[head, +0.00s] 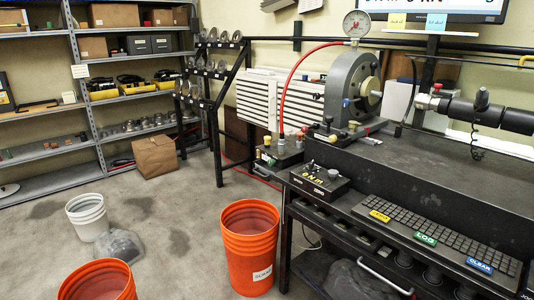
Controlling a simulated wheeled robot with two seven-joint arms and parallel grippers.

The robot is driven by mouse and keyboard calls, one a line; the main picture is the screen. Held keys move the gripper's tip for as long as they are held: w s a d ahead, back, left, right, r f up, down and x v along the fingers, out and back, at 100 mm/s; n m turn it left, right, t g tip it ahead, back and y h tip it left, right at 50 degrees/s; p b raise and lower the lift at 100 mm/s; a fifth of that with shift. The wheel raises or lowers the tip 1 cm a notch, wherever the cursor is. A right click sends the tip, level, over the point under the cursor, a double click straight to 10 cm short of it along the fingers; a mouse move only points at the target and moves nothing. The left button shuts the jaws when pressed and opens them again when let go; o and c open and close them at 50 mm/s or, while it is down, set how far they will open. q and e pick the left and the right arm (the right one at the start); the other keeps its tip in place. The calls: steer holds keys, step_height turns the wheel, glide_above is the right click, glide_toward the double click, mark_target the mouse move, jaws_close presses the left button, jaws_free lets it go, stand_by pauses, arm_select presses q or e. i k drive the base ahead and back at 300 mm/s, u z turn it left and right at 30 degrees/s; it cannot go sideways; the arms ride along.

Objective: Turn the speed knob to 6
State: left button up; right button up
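A small black control box (320,184) sits at the near left end of the bench, with yellow markings and small knobs or switches on top. Which of these is the speed knob, and what it is set to, is too small to read. Neither of my grippers is in view.
The black bench (430,180) carries a grey round machine (352,88) with a dial gauge (357,23) above it. A keyboard (440,231) lies along the bench's front. Orange buckets (250,245) (98,282) and a white bucket (88,216) stand on the floor. Open floor lies between.

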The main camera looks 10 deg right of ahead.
mark_target(312, 168)
steer(key=z, duration=0.05)
steer(key=i, duration=1)
steer(key=z, duration=0.45)
